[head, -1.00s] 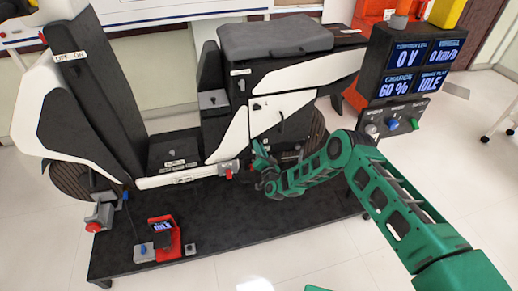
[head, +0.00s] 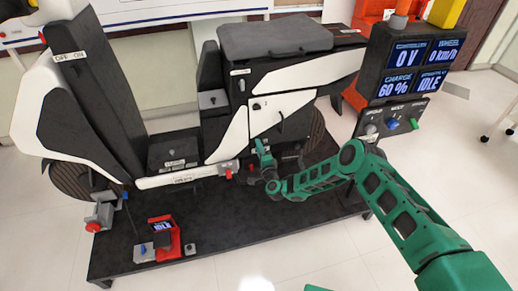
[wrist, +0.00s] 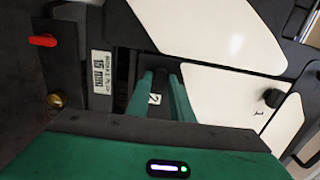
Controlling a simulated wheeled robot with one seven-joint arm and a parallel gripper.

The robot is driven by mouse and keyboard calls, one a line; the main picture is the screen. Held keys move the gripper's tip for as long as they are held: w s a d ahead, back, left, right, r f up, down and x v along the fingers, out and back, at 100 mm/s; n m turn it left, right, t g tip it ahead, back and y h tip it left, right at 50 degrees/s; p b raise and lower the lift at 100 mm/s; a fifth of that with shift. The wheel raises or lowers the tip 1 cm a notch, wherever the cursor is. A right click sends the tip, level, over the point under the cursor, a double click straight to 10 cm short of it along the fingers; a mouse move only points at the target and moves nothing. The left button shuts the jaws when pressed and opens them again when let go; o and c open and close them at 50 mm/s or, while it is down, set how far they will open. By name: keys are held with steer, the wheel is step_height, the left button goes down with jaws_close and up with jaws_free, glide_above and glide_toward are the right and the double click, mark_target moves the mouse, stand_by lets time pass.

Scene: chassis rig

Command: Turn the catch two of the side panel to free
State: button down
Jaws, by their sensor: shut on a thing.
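The side panel (head: 290,104) is the white and black cover below the seat of the scooter-like rig. It also shows in the wrist view as a white plate (wrist: 222,94). My gripper (head: 261,146) is at the lower left of the panel. In the wrist view its two green fingers (wrist: 163,84) stand close together, with a small label "2" (wrist: 154,99) between them. The fingers are shut on catch two, which is mostly hidden by them, so its angle cannot be told. Another black catch (wrist: 273,97), near a label "1", sits farther right on the white plate.
A red lever (wrist: 43,40) and a brass knob (wrist: 55,100) are left of the fingers. A display box (head: 415,65) stands right of the rig. A small red device (head: 165,236) lies on the dark platform (head: 250,240). The platform's front is mostly clear.

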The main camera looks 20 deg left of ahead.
steer(key=shift+w+d+f, duration=0.1)
steer(key=shift+d+f, duration=0.15)
steer(key=shift+d, duration=0.1)
steer(key=c, duration=1.8)
jaws_free()
steer(key=shift+a, duration=0.15)
steer(key=shift+r, duration=0.1)
steer(key=v, duration=1)
steer(key=shift+s, duration=0.35)
